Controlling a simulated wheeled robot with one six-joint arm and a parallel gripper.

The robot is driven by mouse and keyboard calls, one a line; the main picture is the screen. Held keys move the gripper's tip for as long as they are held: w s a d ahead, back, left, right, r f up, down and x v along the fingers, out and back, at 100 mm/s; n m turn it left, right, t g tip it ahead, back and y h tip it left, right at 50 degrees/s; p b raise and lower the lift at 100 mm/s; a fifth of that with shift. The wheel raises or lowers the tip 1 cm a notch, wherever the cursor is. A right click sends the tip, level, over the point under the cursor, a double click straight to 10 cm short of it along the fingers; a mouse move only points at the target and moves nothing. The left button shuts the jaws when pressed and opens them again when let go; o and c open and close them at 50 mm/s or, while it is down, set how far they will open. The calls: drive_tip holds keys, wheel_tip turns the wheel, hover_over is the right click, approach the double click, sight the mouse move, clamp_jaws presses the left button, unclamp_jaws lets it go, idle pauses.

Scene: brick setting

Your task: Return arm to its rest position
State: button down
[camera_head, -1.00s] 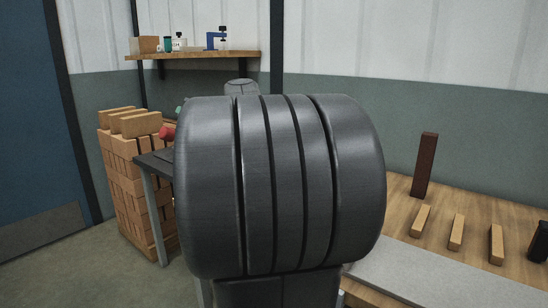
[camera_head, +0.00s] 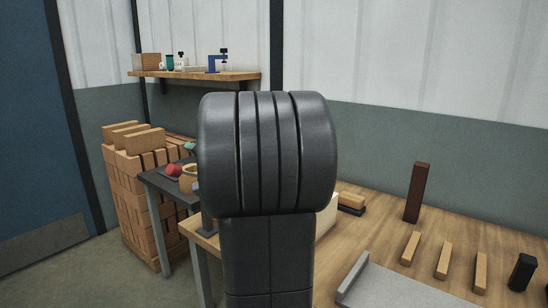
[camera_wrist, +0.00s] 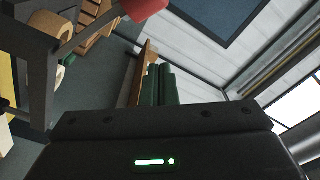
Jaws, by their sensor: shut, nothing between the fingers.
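My gripper (camera_wrist: 160,72) shows in the wrist view, with its two dark fingers together beyond the black housing. It is shut and holds nothing. In the head view my dark grey arm stands in the middle of the picture. It hides part of the workbench (camera_head: 385,248) and the wall behind. The gripper itself does not show in the head view.
Several small wooden blocks, a tall dark brown block (camera_head: 416,192) and a grey tray (camera_head: 400,288) are on the workbench. A brick stack (camera_head: 135,200) and a dark side table (camera_head: 165,185) stand left. A wall shelf (camera_head: 200,75) is behind.

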drive_tip(key=w+m+p, duration=0.1)
drive_tip(key=p, duration=0.4)
drive_tip(key=w+d+m+p, duration=0.1)
drive_tip(key=m+p, duration=0.1)
drive_tip(key=p, duration=0.3)
drive_tip(key=w+d+m+p, duration=0.1)
drive_tip(key=m+p, duration=0.1)
drive_tip(key=p, duration=0.3)
drive_tip(key=shift+w+d+r, duration=0.15)
drive_tip(key=shift+d+r, duration=0.1)
drive_tip(key=shift+f+m, duration=0.1)
drive_tip(key=shift+m, duration=0.2)
